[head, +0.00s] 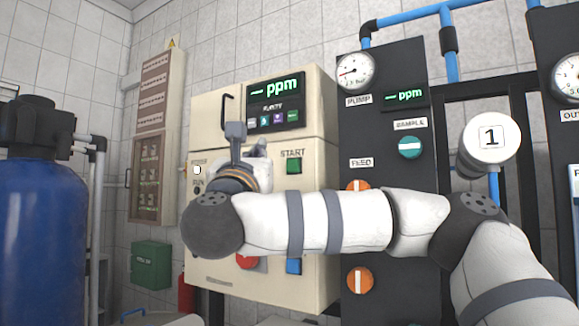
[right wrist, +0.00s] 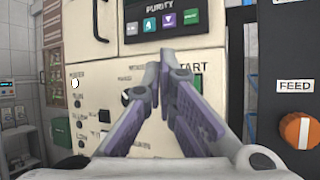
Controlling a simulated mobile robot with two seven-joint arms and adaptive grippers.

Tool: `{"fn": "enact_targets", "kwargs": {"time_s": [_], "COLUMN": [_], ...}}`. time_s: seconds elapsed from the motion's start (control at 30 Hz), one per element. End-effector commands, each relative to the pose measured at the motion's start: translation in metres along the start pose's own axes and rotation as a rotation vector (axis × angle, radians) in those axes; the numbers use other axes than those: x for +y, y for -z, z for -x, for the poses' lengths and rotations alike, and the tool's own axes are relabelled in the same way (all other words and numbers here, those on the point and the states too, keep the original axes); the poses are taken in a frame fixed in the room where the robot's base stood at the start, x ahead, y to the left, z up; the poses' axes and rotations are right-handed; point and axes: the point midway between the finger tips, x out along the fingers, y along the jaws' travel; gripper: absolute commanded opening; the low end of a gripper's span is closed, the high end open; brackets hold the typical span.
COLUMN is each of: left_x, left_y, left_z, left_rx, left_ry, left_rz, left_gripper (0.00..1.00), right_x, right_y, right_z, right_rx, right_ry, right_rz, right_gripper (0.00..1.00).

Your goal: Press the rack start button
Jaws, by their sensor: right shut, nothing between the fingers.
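The rack start button is a green square (head: 293,166) under the word START on the cream control cabinet (head: 310,215). In the right wrist view the green button (right wrist: 198,82) shows partly, behind the right-hand finger, below the START label. My right gripper (head: 236,131) is in front of the cabinet, to the left of the button in the head view. In the right wrist view its fingers (right wrist: 165,58) meet at the tips, empty, and overlap the panel just left of START. I cannot tell their exact distance from the panel. My left gripper is out of view.
A display with a purity readout (head: 276,103) is above the button. A red button (head: 246,263) and a blue one (head: 293,266) are low on the cabinet, partly behind my arm. A dark panel with orange valve knobs (head: 359,280) stands to the right, a blue tank (head: 38,225) at left.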

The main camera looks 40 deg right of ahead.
Motion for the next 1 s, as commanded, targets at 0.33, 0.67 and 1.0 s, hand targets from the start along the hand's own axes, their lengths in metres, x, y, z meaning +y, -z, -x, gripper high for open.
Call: {"fn": "enact_targets", "kwargs": {"time_s": [0.33, 0.67, 1.0], "left_x": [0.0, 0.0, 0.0], "left_y": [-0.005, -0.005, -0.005], "left_z": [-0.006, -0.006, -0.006], "left_rx": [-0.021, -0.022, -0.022], "left_ry": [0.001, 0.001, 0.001], "left_rz": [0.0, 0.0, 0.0], "left_gripper": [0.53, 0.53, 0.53], "right_x": [-0.02, -0.035, -0.036], "right_y": [0.024, 0.035, 0.037], "right_z": [-0.038, -0.065, -0.067], "right_rx": [0.004, 0.0, 0.0], "right_ry": [0.002, 0.0, -0.001], "right_rz": [0.003, 0.002, 0.002], "right_gripper": [0.0, 0.0, 0.0]}}
